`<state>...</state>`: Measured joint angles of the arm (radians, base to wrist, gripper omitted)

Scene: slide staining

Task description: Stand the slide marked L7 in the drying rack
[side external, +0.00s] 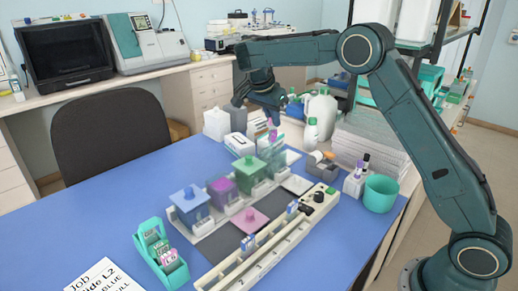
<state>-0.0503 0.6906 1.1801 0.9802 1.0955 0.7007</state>
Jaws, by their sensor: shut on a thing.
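My gripper (271,113) is at the back of the blue table, above the row of staining jars. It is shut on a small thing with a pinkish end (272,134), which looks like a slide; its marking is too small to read. The held thing hangs over or in the clear jar at the back of the row; I cannot tell which. A teal slide holder (165,262) at the front left holds several slides with labels. A long cream rail rack (240,273) at the front has a few small upright blue-and-white pieces on it. I cannot tell which of these two is the drying rack.
Jars with blue (190,201), purple (222,188) and green (251,171) tops stand in a row. A pink lid (251,220) lies before them. A teal cup (380,194) and bottles stand right. The table's left is clear.

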